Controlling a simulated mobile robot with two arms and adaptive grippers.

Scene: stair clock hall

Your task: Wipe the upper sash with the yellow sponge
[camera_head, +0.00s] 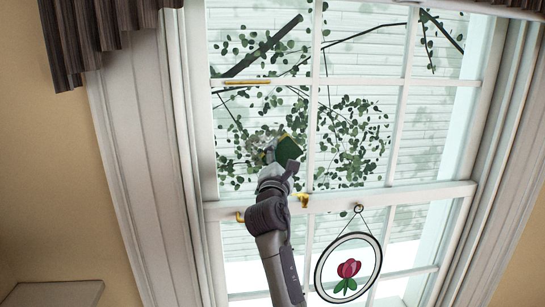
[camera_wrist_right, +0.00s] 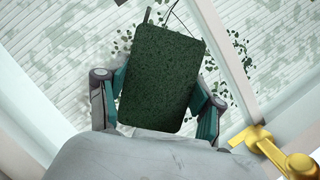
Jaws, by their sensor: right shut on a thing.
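The upper sash (camera_head: 313,130) of the window fills the upper middle of the head view, with white bars between its panes. My right gripper (camera_head: 276,154) is in front of its lower left part. It is shut on the sponge (camera_head: 288,149), which shows a dark green face and a thin yellow edge. In the right wrist view the sponge (camera_wrist_right: 162,78) sits between the two fingers of the gripper, its green face toward the camera. Whether the sponge touches the glass cannot be told. My left gripper is not in view.
A yellow latch (camera_head: 303,200) sits on the meeting rail (camera_head: 400,194), and a yellow hook (camera_head: 240,217) is at its left. A round tulip ornament (camera_head: 348,268) hangs below the rail. A yellow strip (camera_head: 247,82) lies along an upper bar. A dark curtain (camera_head: 85,35) hangs top left.

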